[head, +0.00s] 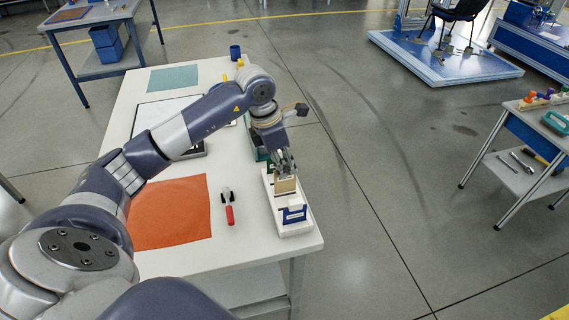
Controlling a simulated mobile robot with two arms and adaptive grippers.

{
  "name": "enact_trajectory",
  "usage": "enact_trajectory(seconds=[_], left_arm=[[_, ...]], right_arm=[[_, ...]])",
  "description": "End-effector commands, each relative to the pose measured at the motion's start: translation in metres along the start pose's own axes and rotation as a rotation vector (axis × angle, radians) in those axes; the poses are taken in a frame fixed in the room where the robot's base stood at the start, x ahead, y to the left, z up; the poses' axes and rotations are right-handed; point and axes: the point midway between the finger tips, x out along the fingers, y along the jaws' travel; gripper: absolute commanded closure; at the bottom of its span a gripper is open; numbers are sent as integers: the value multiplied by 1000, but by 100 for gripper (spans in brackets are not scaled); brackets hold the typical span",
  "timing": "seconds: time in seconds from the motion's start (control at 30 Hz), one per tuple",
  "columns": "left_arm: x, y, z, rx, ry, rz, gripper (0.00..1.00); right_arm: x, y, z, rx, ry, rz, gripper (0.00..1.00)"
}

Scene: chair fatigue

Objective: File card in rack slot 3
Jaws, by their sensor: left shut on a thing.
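A white rack (270,192) stands at the right edge of the white table, near its front corner. A card with a blue face and a white label (295,214) is upright at its near end. My left gripper (285,173) is over the rack, pointing down and shut on a tan card (286,187). The tan card is upright at the rack, behind the blue one. Its lower edge is hidden, so I cannot tell which slot it is over or whether it is in it. My right gripper is not in view.
On the white table (262,253) are an orange mat (175,215), a red-handled tool (229,208), a teal mat (173,79) and a dark blue cup (235,52). A green object (262,154) sits just behind the rack.

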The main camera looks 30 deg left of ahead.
Motion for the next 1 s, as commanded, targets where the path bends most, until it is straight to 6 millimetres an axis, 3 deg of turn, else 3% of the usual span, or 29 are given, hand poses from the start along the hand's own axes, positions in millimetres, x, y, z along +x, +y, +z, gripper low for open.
enact_trajectory(seconds=[1.0], left_arm=[[21, 0, -6, 0, 1, 1, 100]], right_arm=[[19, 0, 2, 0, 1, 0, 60]])
